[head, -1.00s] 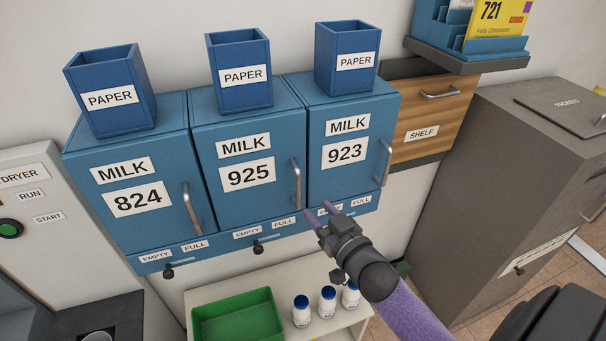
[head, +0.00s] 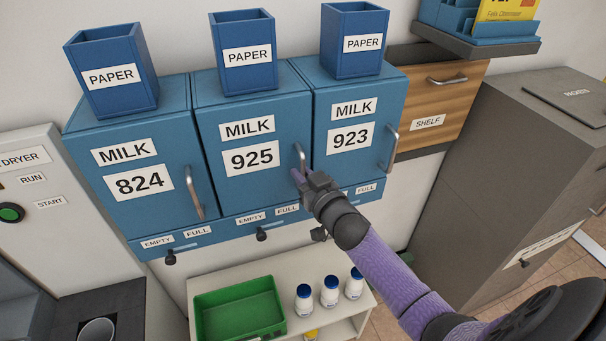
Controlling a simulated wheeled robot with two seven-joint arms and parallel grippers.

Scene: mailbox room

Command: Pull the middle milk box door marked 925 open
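The middle milk box door marked 925 (head: 240,185) is blue and looks shut, flush with the doors beside it. Its upright metal handle (head: 301,157) is at the door's right edge. Whether the fingers touch or close around the handle cannot be made out. My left gripper is not in view.
Milk doors 824 (head: 138,190) and 923 (head: 346,150) flank it, with paper boxes on top. Below stands a white shelf (head: 345,308) with a green tray (head: 197,318) and several white bottles. A grey cabinet (head: 490,170) stands at the right.

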